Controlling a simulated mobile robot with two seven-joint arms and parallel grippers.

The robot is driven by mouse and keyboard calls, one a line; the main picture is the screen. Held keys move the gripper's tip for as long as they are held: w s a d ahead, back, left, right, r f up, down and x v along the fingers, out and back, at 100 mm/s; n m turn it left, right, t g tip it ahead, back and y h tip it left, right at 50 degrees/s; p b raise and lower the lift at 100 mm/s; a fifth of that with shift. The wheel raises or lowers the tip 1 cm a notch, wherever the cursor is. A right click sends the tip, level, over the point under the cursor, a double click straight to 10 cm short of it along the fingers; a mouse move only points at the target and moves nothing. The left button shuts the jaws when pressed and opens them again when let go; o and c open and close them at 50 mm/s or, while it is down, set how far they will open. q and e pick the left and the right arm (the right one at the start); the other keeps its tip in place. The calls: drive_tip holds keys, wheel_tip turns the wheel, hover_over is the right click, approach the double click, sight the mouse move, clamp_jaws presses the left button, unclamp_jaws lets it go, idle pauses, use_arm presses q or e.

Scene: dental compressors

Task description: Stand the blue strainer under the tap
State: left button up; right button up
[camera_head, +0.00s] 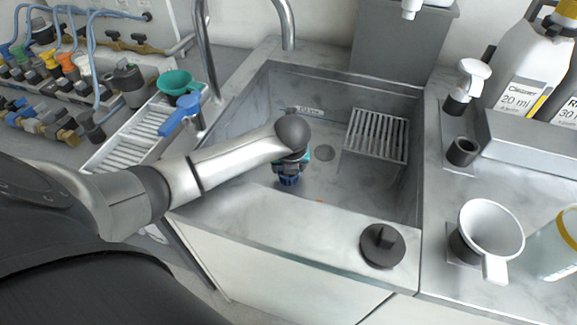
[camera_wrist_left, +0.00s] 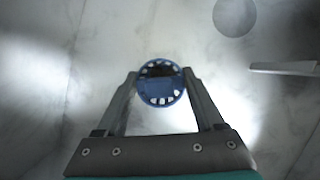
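The blue strainer (camera_head: 289,181) is low over the sink floor in the head view, beneath my left gripper (camera_head: 290,166). In the left wrist view the round, slotted strainer (camera_wrist_left: 160,83) sits between the two fingertips of my left gripper (camera_wrist_left: 160,80), which touch its sides. I cannot tell whether it touches the sink floor. The metal tap pipe (camera_head: 285,25) shows at the back of the sink, with another metal pipe length (camera_head: 206,60) at the left; the top is out of frame. My right gripper is not in view.
The sink (camera_head: 395,100) holds a wire rack (camera_head: 376,135) at right and a round drain (camera_head: 325,153). A draining tray (camera_head: 118,152) with a green funnel (camera_head: 178,82) stands left.

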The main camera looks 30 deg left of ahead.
sight(289, 180)
use_arm(q)
drive_tip(key=o, duration=0.4)
drive_tip(key=shift+r, duration=0.15)
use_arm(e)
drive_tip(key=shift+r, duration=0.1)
use_arm(q)
drive_tip(key=shift+p+v, duration=1.45)
drive_tip(key=shift+v, duration=2.3)
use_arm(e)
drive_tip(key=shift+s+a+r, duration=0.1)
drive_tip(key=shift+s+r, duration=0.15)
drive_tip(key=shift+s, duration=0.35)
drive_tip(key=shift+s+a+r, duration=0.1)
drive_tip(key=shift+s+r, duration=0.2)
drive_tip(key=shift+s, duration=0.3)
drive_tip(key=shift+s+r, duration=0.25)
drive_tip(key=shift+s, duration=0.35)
